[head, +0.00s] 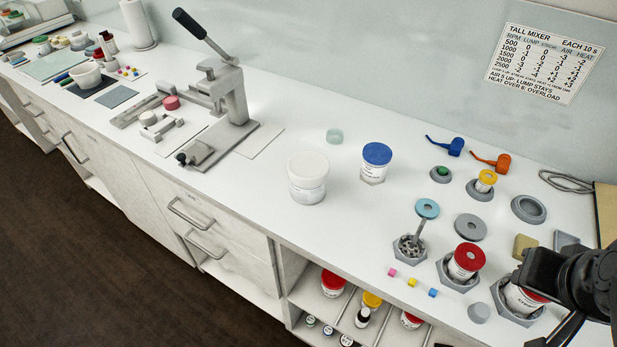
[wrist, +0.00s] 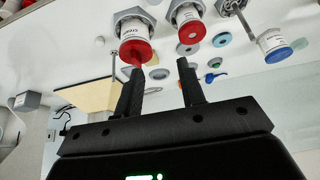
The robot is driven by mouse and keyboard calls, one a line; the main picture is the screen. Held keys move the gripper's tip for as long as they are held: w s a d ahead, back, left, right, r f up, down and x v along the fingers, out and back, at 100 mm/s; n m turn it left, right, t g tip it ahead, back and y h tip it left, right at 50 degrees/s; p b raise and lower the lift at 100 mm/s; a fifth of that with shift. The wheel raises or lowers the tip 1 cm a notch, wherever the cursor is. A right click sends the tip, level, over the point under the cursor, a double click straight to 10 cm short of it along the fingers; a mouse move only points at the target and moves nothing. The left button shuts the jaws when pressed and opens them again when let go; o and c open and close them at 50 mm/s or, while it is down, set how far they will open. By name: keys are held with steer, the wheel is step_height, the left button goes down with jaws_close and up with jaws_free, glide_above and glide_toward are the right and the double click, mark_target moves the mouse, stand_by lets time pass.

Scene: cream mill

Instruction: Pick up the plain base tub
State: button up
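Several labelled white tubs are in view, but the print is too small to tell which is the plain base tub. A blue-lidded tub (head: 375,165) stands on the counter; the wrist view shows it too (wrist: 272,43). A red-lidded tub (head: 466,261) sits in a hexagonal holder, also in the wrist view (wrist: 190,30). Another red-lidded tub (head: 522,299) sits in the right-hand holder, partly hidden by my gripper; the wrist view shows it (wrist: 134,30) beyond the left finger. My gripper (wrist: 160,65) is open, fingers apart, nothing between them.
A large white-lidded tub (head: 308,180) stands mid-counter. More red- and yellow-lidded tubs (head: 333,284) are on the shelf below. A holder with an upright tool (head: 409,248), small coloured cubes (head: 412,282) and grey discs (head: 470,227) crowd the right. A lever press (head: 232,95) stands left.

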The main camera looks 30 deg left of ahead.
steer(key=shift+o, duration=0.2)
steer(key=o, duration=1.4)
steer(key=shift+c, duration=0.2)
steer(key=shift+r, duration=0.1)
